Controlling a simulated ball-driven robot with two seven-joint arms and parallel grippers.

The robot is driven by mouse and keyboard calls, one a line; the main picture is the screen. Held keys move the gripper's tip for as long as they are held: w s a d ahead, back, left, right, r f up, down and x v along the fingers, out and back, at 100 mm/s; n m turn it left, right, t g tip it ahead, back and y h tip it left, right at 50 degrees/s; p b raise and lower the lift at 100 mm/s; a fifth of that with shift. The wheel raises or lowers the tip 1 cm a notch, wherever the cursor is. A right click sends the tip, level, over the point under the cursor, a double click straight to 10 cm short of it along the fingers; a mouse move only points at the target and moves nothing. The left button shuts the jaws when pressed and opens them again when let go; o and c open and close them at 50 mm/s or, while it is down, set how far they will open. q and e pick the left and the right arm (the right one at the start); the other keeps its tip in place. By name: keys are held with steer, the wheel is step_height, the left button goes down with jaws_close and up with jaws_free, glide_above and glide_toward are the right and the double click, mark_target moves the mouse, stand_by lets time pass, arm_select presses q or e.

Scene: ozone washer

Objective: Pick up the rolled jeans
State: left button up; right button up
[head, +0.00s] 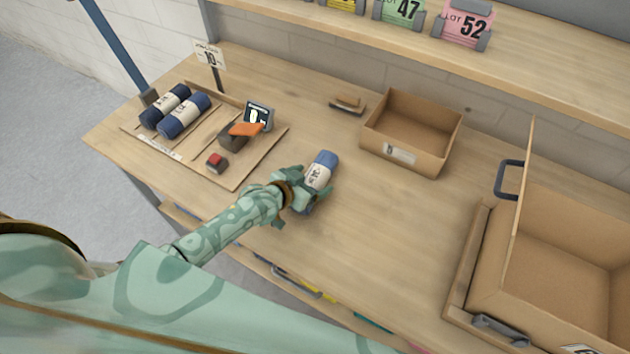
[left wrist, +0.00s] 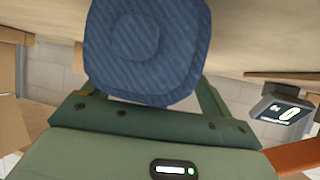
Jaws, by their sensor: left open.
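The rolled jeans (head: 322,170), a blue denim roll with a white paper band, lie on the bench near the middle of the head view. My left gripper (head: 306,193) is open at the near end of the roll. In the left wrist view the round end of the rolled jeans (left wrist: 146,45) fills the space in front of the palm, with one finger at each side. I cannot tell whether the fingers touch the denim. My right gripper is not in view.
A wooden tray (head: 232,183) at the left holds two darker rolls (head: 185,115), a red-topped block (head: 217,162) and a small display (head: 258,116). An empty cardboard box (head: 410,132) stands behind. A large open box (head: 560,250) is at the right. The bench between is clear.

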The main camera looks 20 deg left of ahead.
arm_select(q)
steer(key=shift+s+r, duration=0.1)
steer(key=c, duration=1.4)
